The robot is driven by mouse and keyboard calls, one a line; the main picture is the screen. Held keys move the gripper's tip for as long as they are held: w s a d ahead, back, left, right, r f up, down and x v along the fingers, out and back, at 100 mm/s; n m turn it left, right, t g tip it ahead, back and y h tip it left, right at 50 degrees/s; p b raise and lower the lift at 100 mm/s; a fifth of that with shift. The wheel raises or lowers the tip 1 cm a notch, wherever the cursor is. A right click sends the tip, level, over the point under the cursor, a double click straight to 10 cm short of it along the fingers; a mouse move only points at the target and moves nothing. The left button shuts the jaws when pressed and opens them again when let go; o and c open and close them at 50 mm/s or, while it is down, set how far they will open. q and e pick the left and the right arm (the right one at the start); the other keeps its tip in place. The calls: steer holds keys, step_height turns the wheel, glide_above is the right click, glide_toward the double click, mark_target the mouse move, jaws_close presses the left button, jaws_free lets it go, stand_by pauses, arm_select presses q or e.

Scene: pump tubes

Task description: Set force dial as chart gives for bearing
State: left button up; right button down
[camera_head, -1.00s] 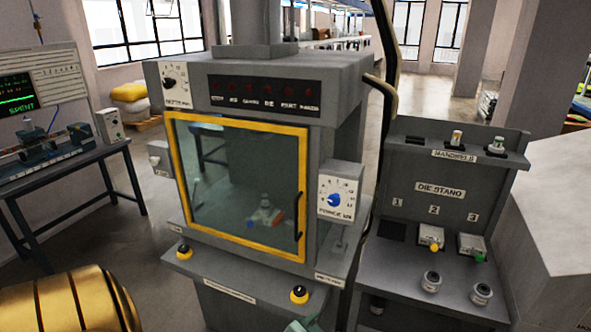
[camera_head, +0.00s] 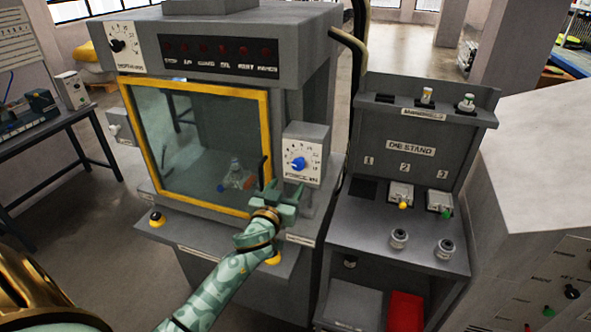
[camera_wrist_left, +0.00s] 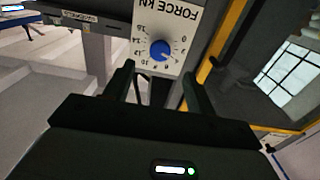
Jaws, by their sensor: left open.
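The force dial (camera_head: 298,163) is a blue knob on a white scale plate, on a grey box right of the press window. It also shows in the left wrist view (camera_wrist_left: 160,50), under the words FORCE KN, with numbers around it. My left gripper (camera_head: 284,190) is open and empty, just below and in front of the dial box. In the left wrist view its two fingers (camera_wrist_left: 158,78) point toward the knob, one to each side and short of it. A small light-coloured part (camera_head: 236,175) sits behind the window; I cannot tell if it is the bearing. No readable chart shows.
The press has a yellow-framed door (camera_head: 265,130) with a dark handle near the gripper. Another dial (camera_head: 118,46) is at its upper left. A grey die stand (camera_head: 345,235) holds small dies and mandrels to the right. A red bin (camera_head: 405,312) is below.

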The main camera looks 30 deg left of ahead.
mark_target(297, 167)
arm_select(q)
steer(key=b+x, duration=0.1)
steer(key=x, duration=0.7)
steer(key=shift+w, duration=0.1)
steer(key=c, duration=1)
